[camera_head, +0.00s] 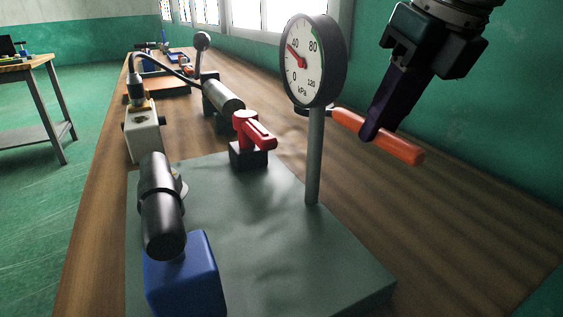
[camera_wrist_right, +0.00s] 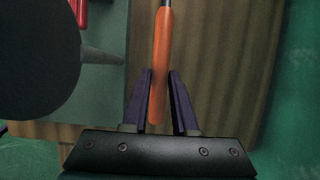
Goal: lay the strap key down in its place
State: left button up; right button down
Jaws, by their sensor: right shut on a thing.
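The strap key has an orange handle (camera_head: 385,138) and a dark end that passes behind the gauge post in the head view. My right gripper (camera_head: 369,134) comes down from the upper right and is shut on the handle. In the right wrist view the orange handle (camera_wrist_right: 161,62) stands between the two dark fingers (camera_wrist_right: 160,100), with its dark shaft running up out of the picture. The key appears to be over the wooden bench, right of the gauge; its height is hard to tell. Its place cannot be made out. My left gripper is not in view.
A pressure gauge (camera_head: 313,60) on a grey post stands on a grey-green plate (camera_head: 270,260), close to the key. The plate also carries a red-handled valve (camera_head: 252,130), a black cylinder (camera_head: 162,210) and a blue block (camera_head: 188,280). Bare wooden bench (camera_head: 450,215) lies to the right.

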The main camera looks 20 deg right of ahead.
aim_at(359, 206)
notch_tip(359, 206, down, 10)
jog(key=shift+f+b, duration=0.1)
jog(key=shift+b, duration=0.4)
jog(key=c, duration=0.7)
grip_release()
